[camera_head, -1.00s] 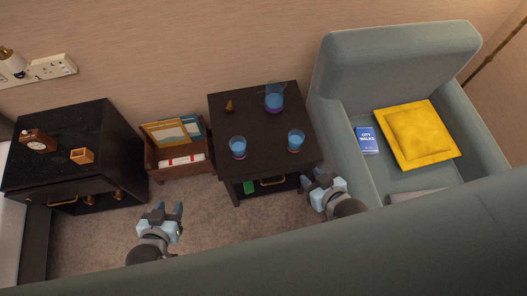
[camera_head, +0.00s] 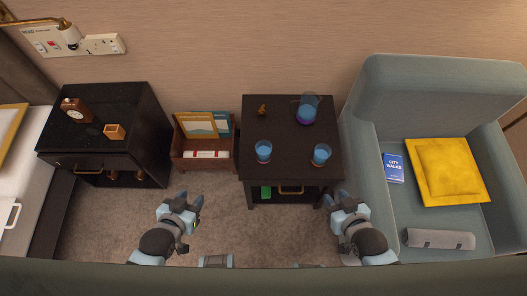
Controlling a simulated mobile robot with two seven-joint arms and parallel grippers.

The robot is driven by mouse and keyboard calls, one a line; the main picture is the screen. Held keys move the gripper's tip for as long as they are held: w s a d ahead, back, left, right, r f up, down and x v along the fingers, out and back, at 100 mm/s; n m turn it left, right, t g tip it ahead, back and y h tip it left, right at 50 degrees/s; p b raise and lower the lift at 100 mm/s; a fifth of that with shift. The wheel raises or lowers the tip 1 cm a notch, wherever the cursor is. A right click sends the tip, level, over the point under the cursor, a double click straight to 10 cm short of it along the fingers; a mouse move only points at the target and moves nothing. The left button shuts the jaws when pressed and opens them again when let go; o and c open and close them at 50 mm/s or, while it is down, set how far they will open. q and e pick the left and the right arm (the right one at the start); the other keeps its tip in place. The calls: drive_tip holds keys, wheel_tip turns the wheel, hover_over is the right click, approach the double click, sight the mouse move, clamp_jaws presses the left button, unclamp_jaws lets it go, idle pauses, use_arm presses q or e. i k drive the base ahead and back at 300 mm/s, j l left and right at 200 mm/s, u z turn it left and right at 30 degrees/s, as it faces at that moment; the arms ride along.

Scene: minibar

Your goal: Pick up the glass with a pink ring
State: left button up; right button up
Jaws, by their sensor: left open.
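Two glasses with blue contents stand upright on the dark side table (camera_head: 285,132): the left glass (camera_head: 263,151) and the right glass (camera_head: 321,154), near the front edge. Both show a faint reddish tint low down; I cannot tell which has a pink ring. A clear jug (camera_head: 307,108) with blue contents and a purple lower part stands behind them. My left gripper (camera_head: 190,199) is open and empty, left of the table and in front of the magazine box. My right gripper (camera_head: 336,199) looks open and empty, at the table's front right corner, apart from the glasses.
The grey-green armchair (camera_head: 408,85) is close on the right, with a yellow cushion (camera_head: 448,170) and blue book (camera_head: 393,168). A magazine box (camera_head: 204,166) and black cabinet (camera_head: 150,130) stand left. A small brown figure (camera_head: 262,110) stands at the table's back.

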sight(264, 148)
drive_tip(key=j+z, duration=0.15)
drive_tip(key=j, duration=1.9)
drive_tip(key=i, duration=0.05)
